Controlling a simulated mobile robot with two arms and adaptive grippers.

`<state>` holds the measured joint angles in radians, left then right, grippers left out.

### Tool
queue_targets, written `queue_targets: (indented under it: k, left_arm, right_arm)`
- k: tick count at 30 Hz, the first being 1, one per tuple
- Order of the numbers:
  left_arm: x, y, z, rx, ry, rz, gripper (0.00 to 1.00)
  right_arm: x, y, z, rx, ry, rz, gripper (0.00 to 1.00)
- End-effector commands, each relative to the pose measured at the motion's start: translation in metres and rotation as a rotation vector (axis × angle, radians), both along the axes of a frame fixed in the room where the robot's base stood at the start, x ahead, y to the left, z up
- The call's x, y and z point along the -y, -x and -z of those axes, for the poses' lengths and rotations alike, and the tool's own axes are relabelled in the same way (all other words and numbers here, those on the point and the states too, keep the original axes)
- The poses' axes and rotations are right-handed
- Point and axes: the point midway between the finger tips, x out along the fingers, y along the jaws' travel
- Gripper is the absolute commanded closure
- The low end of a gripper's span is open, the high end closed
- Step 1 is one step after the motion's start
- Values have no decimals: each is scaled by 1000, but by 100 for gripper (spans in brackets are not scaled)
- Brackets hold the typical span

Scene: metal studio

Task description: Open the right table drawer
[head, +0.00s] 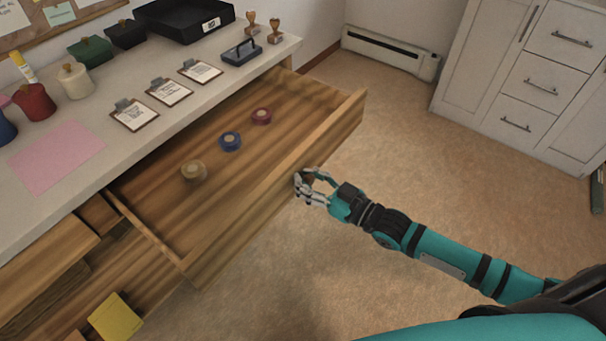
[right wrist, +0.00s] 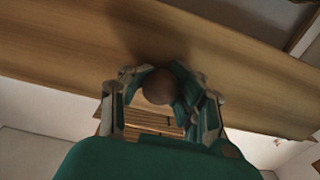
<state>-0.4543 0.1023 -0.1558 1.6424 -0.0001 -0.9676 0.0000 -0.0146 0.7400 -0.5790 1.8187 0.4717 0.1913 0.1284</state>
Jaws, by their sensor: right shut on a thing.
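The right table drawer (head: 215,225) is of light wood and stands pulled far out from under the white tabletop. Its inside shows in the head view, with three rolls of tape in it: tan (head: 193,170), blue (head: 230,141) and dark red (head: 261,116). My right gripper (head: 306,184) is at the outer face of the drawer front, shut on its round brown knob. The knob (right wrist: 158,87) shows between the fingers in the right wrist view, against the wooden drawer front (right wrist: 70,45). My left gripper is not in view.
The tabletop (head: 115,165) bears clipboards, stamps, a black tray (head: 185,18), jars and a pink sheet. At lower left another drawer space holds a yellow pad (head: 116,317). White cabinets (head: 530,80) stand at the back right. The floor between is clear.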

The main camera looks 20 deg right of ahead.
Motion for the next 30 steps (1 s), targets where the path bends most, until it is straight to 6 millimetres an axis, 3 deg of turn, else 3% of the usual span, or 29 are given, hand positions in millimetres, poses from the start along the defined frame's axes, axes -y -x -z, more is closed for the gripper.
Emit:
queue_targets:
  k: [7, 8, 14, 24, 30]
  left_arm:
    - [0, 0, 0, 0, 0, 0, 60]
    - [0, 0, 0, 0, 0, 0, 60]
    - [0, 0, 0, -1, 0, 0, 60]
    - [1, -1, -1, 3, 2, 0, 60]
    - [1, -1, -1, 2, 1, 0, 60]
  right_arm:
    - [-1, 1, 1, -2, 0, -3, 100]
    - [-1, 1, 1, -2, 0, -3, 73]
    - [-1, 1, 1, -1, 0, -2, 47]
    - [2, 3, 1, -1, 1, 0, 46]
    - [19, 27, 3, -5, 4, -1, 46]
